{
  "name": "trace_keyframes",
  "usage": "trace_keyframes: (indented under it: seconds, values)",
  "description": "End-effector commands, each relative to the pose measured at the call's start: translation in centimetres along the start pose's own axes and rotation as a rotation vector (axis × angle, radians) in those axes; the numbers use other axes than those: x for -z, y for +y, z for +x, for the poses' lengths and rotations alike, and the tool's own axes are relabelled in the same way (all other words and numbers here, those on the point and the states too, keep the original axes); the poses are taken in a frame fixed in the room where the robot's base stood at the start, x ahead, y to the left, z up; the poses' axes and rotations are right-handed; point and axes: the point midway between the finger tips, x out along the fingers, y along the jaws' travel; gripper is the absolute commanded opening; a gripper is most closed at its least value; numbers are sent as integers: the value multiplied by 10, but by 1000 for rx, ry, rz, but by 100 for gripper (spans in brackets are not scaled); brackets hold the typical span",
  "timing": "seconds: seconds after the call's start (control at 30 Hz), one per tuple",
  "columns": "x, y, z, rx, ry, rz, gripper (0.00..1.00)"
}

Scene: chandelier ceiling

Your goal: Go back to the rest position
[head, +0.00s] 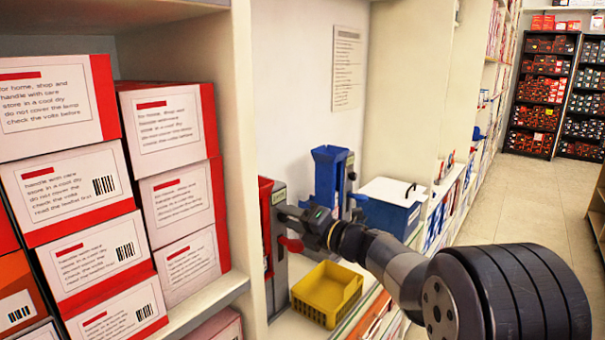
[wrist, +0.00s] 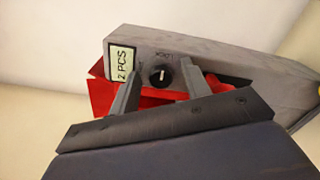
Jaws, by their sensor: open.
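My gripper (head: 283,212) is at the end of my outstretched arm, in front of a red and grey dispenser (head: 277,262) in the shelf bay. In the wrist view, its two fingers (wrist: 162,68) stand apart with nothing held between them. Beyond them is the dispenser's grey face (wrist: 225,68), with a "2 PCS" label (wrist: 122,65) and a black knob (wrist: 159,76) with a white mark. The knob appears between the fingers; I cannot tell whether they touch it. My gripper hides part of the dispenser in the head view.
A yellow basket (head: 327,294) sits below my gripper. A blue dispenser (head: 328,178) and a blue box with a white lid (head: 388,208) stand behind. Stacked red and white cartons (head: 88,262) fill the left shelf, beside an upright panel (head: 243,130). Open floor (head: 530,195) lies at right.

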Motion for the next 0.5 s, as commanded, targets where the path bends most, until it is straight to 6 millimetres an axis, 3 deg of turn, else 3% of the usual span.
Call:
trace_keyframes:
  seconds: [0.5]
  values:
    - [2,2,0,-2,0,-497,45]
